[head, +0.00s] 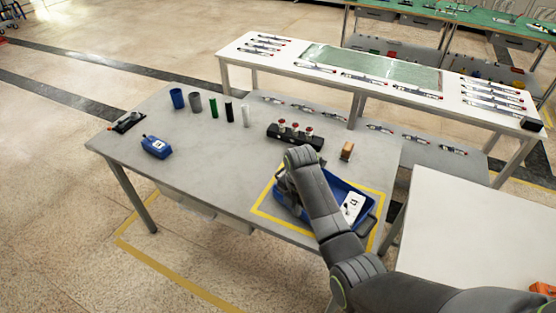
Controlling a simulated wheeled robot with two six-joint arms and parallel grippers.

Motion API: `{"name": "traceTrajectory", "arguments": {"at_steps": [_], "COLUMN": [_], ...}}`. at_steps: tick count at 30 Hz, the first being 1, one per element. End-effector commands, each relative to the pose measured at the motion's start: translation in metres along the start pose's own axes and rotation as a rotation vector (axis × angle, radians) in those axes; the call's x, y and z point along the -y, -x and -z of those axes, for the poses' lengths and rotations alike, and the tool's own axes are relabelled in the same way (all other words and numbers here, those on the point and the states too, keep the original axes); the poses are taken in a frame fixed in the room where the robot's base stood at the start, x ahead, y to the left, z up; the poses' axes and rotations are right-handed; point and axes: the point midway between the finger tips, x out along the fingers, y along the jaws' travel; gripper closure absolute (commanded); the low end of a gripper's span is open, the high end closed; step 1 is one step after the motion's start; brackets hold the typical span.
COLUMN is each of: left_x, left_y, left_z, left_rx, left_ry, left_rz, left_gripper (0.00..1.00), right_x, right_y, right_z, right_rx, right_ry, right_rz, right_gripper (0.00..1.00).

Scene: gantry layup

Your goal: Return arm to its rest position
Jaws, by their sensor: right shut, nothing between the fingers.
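My right arm (330,215) comes in from the lower right and reaches over the grey table (200,140). Its wrist bends down over the left end of a blue tray (365,212). My right gripper (283,194) is shut and empty there, partly hidden by the arm. I cannot tell whether it touches the tray. A white device with dark markings (352,207) lies in the tray's right part. My left gripper is not in view.
Yellow tape (262,203) frames the tray. Behind stand a black rack with red-topped items (296,136), a small brown block (347,150) and several cylinders (196,102). A blue box (156,147) sits at the left. The table's front middle is clear. A white table (480,225) is right.

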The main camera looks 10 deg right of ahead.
Motion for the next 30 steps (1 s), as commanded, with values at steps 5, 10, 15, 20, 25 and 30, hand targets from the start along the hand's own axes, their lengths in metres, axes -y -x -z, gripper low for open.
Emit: {"name": "traceTrajectory", "arguments": {"at_steps": [5,10,15,20,25,30], "left_x": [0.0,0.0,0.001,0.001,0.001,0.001], "left_y": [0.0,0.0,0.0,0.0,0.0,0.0], "left_z": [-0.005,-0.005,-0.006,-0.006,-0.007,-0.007], "left_rx": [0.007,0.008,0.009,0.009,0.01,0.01], "left_ry": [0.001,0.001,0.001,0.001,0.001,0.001], "left_rz": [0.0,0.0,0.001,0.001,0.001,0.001], "left_gripper": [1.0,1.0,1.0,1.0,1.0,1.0], "right_x": [0.001,0.027,0.085,0.147,0.214,0.275], "right_y": [-0.001,-0.015,-0.037,-0.047,-0.044,-0.028], "right_z": [0.0,-0.001,0.0,0.008,0.023,0.043], "right_rx": [0.0,0.006,0.025,0.043,0.057,0.059], "right_ry": [-0.008,-0.174,-0.557,-0.943,-1.335,-1.696], "right_rz": [0.0,-0.019,-0.069,-0.125,-0.194,-0.277], "right_gripper": [1.0,1.0,1.0,1.0,1.0,1.0]}}
